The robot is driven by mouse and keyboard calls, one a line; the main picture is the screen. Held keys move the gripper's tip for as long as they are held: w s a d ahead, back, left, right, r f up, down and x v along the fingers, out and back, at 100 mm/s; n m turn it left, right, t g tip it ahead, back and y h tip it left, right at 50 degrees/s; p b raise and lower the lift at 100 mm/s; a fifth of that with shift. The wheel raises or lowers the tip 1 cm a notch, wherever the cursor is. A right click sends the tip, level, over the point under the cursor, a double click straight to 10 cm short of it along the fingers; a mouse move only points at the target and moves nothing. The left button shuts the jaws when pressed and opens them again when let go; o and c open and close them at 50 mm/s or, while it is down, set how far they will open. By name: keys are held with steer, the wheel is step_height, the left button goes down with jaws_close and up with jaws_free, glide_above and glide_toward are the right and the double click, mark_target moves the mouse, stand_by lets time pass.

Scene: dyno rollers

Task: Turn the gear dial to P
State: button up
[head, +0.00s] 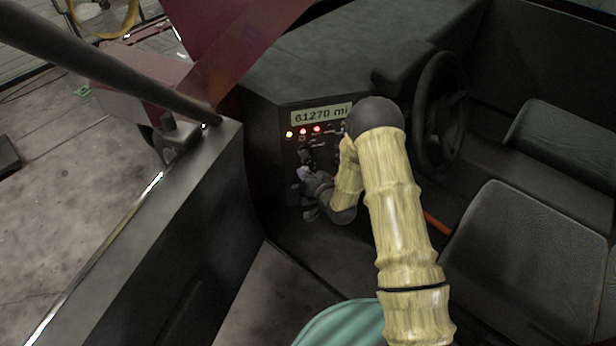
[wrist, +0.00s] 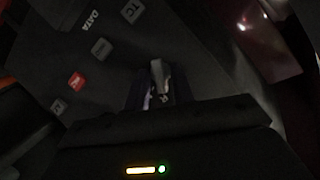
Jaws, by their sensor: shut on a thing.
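My gripper (head: 304,174) is at the lower left part of the dark dashboard panel, its fingers against the panel face. In the wrist view its fingers (wrist: 155,90) are closed on a small pale upright ridge, which I take to be the gear dial (wrist: 157,72). A letter that looks like R shows dimly just below the ridge. The fingers hide most of the dial, and the dark picture does not show clearly which letter it points to. In the head view, the dial is mostly hidden by my gripper.
The panel carries a mileage display (head: 321,113) reading 61270 mi and yellow and red lights (head: 303,131). In the wrist view, a red button (wrist: 76,81), a TC button (wrist: 132,11) and a DATA label are nearby. The steering wheel (head: 441,112) and seats (head: 535,262) are to the right.

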steer(key=n+h+b, duration=0.1)
steer(key=n, duration=0.1)
steer(key=n+h+b, duration=0.1)
steer(key=n, duration=0.1)
steer(key=shift+s+a+f+h+b, duration=0.1)
steer(key=shift+s+a+h+b, duration=0.1)
steer(key=shift+h+b, duration=0.2)
steer(key=shift+n, duration=0.3)
steer(key=o, duration=0.7)
steer(key=shift+w, duration=0.1)
steer(key=p+v, duration=0.8)
steer(key=v, duration=0.9)
steer(key=shift+s, duration=0.35)
steer(key=shift+f, duration=0.15)
